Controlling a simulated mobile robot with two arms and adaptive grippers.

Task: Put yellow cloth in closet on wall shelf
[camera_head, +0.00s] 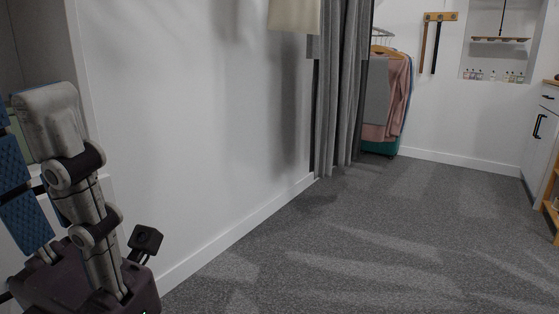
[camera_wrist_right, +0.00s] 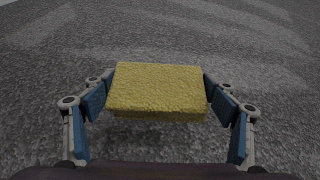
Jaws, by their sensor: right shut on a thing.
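The yellow cloth (camera_wrist_right: 158,88) shows in the right wrist view as a thick folded block. My right gripper (camera_wrist_right: 158,92) is shut on it, with a blue-padded finger on each side, above grey carpet. Neither the right gripper nor the cloth shows in the head view. My left gripper (camera_head: 28,150) stands close at the left edge of the head view, partly cut off, so its opening is unclear. A wall niche at the far right holds a thin shelf (camera_head: 499,39). Hanging clothes (camera_head: 388,95) show beside a grey curtain (camera_head: 341,90); I cannot tell whether another shelf is hidden there.
A white wall (camera_head: 200,110) runs along the left towards the curtain. Small bottles (camera_head: 493,76) line the niche's bottom. A wooden hook rack (camera_head: 440,17) hangs left of the niche. A white cabinet (camera_head: 540,130) stands at the right edge. The grey carpet (camera_head: 380,235) between is clear.

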